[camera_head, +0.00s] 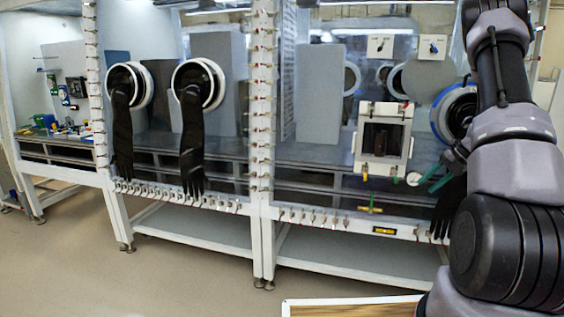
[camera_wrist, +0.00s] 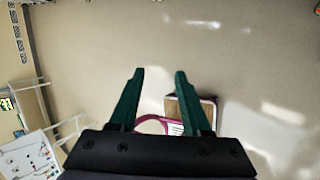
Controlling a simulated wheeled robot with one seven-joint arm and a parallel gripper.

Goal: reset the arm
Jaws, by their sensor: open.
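My gripper (camera_head: 434,178) shows at the right of the head view, in front of the glovebox row, with teal fingers extending left from my arm. In the wrist view my gripper (camera_wrist: 160,72) has its two green fingers spread apart. Nothing is held between them. The pale floor (camera_wrist: 240,50) fills most of the wrist view beyond the fingertips. My arm is raised and bent along the right side of the head view, hiding part of the glovebox behind it.
The glovebox row has black gloves (camera_head: 192,140) hanging from round ports and a small framed hatch (camera_head: 383,140) near my gripper. A wood-topped surface with a pale rim (camera_head: 350,308) lies at the bottom edge. Open floor (camera_head: 150,270) lies to the left.

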